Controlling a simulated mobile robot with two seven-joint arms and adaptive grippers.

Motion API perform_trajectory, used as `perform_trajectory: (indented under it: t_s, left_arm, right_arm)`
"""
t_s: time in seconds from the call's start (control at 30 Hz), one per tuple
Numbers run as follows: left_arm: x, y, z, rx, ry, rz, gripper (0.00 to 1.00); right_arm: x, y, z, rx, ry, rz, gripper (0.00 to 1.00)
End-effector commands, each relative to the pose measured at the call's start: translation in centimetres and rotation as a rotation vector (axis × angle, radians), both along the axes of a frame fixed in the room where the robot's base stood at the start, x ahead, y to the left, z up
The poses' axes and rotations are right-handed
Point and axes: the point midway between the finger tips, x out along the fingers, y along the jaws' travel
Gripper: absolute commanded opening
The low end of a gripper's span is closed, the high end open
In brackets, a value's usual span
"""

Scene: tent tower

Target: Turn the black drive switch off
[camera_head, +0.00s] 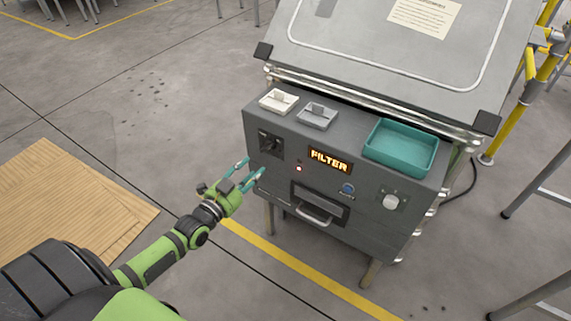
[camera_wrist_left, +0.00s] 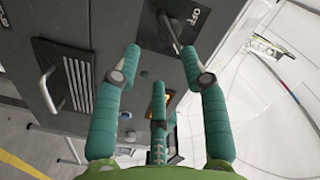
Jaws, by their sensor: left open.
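The black drive switch (camera_head: 270,143) sits on a dark plate at the left end of the grey machine's front panel. In the left wrist view its lever (camera_wrist_left: 172,33) shows close up, with the word OFF on the plate beside it. My left gripper (camera_head: 254,165) is open, its teal fingertips just in front of the panel, a little below and left of the switch. In the left wrist view the fingertips (camera_wrist_left: 161,50) stand on either side of the lever's lower end in the picture; I cannot tell whether they touch it. My right gripper is not in view.
The panel also carries a lit FILTER display (camera_head: 330,160), a drawer handle (camera_head: 315,216), a blue button (camera_head: 347,188) and a pale knob (camera_head: 391,201). A teal tray (camera_head: 433,147) sits on top. A wooden board (camera_head: 75,195) lies on the floor at left.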

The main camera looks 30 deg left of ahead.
Motion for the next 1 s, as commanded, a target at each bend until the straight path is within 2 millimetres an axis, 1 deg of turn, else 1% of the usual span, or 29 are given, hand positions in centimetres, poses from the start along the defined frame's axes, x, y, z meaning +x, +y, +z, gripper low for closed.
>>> perform_trajectory:
  t_s: [0.03,0.13,0.4,0.53,0.7,0.93,0.97,1.0]
  left_arm:
    - [0.2,-0.1,0.4,0.007,-0.020,-0.006,0.44]
    - [1.0,-0.2,1.1,0.012,-0.034,-0.008,0.44]
    - [4.9,-0.5,1.0,0.010,-0.033,-0.007,0.44]
    - [6.3,-0.6,0.9,0.012,-0.031,-0.007,0.44]
    - [7.2,-0.7,1.0,0.010,-0.029,-0.007,0.44]
    - [7.3,-0.7,1.0,0.010,-0.028,-0.007,0.44]
    - [7.3,-0.7,1.0,0.010,-0.028,-0.007,0.40]
    - [7.3,-0.7,1.0,0.010,-0.028,-0.007,0.24]
  right_arm:
    - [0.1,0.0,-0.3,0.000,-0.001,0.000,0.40]
    - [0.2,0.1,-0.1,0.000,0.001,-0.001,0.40]
    - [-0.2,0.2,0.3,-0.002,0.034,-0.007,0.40]
    - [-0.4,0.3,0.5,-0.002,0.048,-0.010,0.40]
    - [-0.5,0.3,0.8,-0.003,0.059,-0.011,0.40]
    - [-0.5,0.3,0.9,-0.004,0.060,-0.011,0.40]
    - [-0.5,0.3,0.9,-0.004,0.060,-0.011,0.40]
    - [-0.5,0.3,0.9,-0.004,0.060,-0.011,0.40]
